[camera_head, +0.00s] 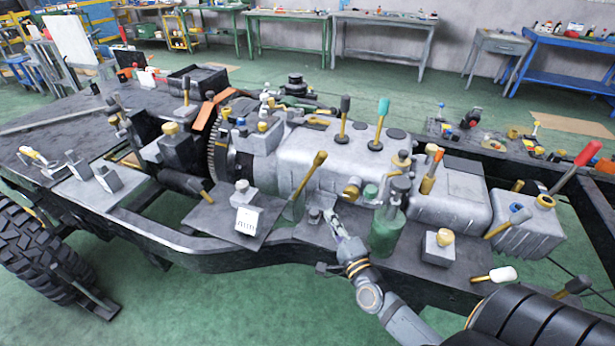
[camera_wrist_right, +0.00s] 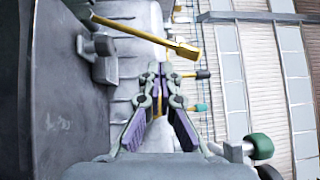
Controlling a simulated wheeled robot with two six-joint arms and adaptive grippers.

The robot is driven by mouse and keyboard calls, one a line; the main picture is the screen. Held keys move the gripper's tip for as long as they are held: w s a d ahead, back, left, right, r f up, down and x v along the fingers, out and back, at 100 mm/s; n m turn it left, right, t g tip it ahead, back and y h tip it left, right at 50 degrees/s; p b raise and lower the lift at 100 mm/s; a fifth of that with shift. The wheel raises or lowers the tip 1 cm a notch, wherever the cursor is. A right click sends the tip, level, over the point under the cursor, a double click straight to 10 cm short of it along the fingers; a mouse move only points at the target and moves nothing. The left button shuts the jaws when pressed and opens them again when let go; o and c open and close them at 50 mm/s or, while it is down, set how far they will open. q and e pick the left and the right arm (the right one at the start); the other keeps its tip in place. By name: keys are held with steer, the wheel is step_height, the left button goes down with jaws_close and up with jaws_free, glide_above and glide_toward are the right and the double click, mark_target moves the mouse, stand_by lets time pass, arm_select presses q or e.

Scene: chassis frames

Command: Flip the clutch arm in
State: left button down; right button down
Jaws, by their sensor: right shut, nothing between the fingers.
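A lever with a yellow handle (camera_head: 311,173), which looks like the clutch arm, stands tilted to the right beside the grey gearbox housing (camera_head: 340,152). In the right wrist view the yellow lever (camera_wrist_right: 140,34) runs across the picture above the fingertips, with a wider end at its right. My right gripper (camera_head: 332,217) is low at the housing's near side, right of the lever's foot. It also shows in the wrist view (camera_wrist_right: 157,76), with its fingertips together and nothing between them. My left gripper is not in view.
A green bottle-like part (camera_head: 384,232) stands close to the right of my gripper. A white-labelled block (camera_head: 248,220) sits on the plate to the left. Other levers (camera_head: 380,120) rise from the housing top. The dark chassis rail (camera_head: 225,258) runs along the front.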

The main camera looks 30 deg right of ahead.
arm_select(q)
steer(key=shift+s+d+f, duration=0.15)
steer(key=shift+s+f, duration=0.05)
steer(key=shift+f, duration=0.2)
arm_select(e)
steer(key=d+m+h, duration=0.1)
steer(key=m, duration=0.1)
steer(key=d+r+m+h, duration=0.1)
steer(key=d+m+h, duration=0.1)
steer(key=s+d+r+m+h, duration=0.1)
steer(key=m, duration=0.1)
steer(key=shift+d+r+t, duration=0.2)
steer(key=shift+d+t, duration=0.1)
steer(key=shift+d, duration=0.05)
arm_select(q)
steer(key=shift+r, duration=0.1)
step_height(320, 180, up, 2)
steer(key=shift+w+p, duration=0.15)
steer(key=shift+p, duration=0.7)
arm_select(e)
steer(key=a+r+x, duration=0.1)
steer(key=a+x, duration=0.1)
steer(key=x, duration=1.1)
steer(key=shift+w+a, duration=0.2)
